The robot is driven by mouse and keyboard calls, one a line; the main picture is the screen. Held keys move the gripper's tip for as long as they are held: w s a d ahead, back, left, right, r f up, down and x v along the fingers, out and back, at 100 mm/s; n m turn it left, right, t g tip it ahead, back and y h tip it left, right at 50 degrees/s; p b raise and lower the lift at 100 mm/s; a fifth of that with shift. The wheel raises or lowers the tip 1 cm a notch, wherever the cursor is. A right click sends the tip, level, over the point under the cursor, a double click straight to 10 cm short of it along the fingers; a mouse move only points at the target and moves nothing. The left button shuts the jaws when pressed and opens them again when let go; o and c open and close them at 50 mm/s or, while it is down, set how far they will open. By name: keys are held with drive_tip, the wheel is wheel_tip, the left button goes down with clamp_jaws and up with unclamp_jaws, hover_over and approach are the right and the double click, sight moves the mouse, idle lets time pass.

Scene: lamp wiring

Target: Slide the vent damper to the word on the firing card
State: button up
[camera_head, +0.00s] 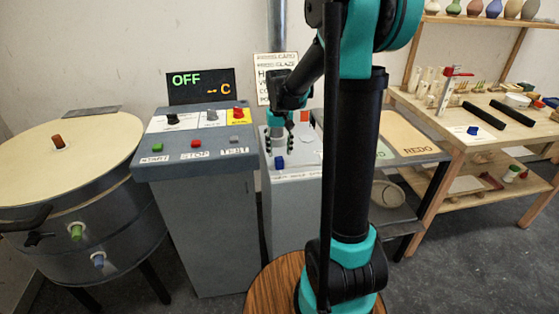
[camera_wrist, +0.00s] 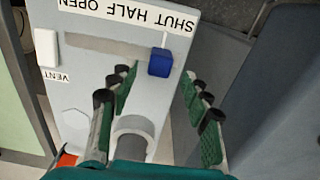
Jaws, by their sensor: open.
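The vent panel (camera_wrist: 100,25) appears upside down in the wrist view, with the words SHUT, HALF and OPEN along a slot (camera_wrist: 105,46). The blue damper knob (camera_wrist: 160,62) sits at the SHUT end of the slot; it also shows in the head view (camera_head: 279,162). My gripper (camera_wrist: 157,105) is open and empty. Its fingers are on either side of the knob's line, with the knob just beyond the tips; it hangs above the panel in the head view (camera_head: 279,145). The firing card (camera_head: 262,78) is partly hidden by my arm, and its vent word cannot be read.
A grey control box (camera_head: 205,175) with knobs and buttons stands left of the vent panel, below a dark display (camera_head: 201,86) reading OFF. A round kiln (camera_head: 75,145) is at far left. A REDO tray (camera_head: 417,149) and wooden workbench (camera_head: 462,135) are right.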

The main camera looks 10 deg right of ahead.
sight(280, 158)
drive_tip(key=shift+f, duration=2.55)
drive_tip(key=shift+c, duration=0.3)
clamp_jaws()
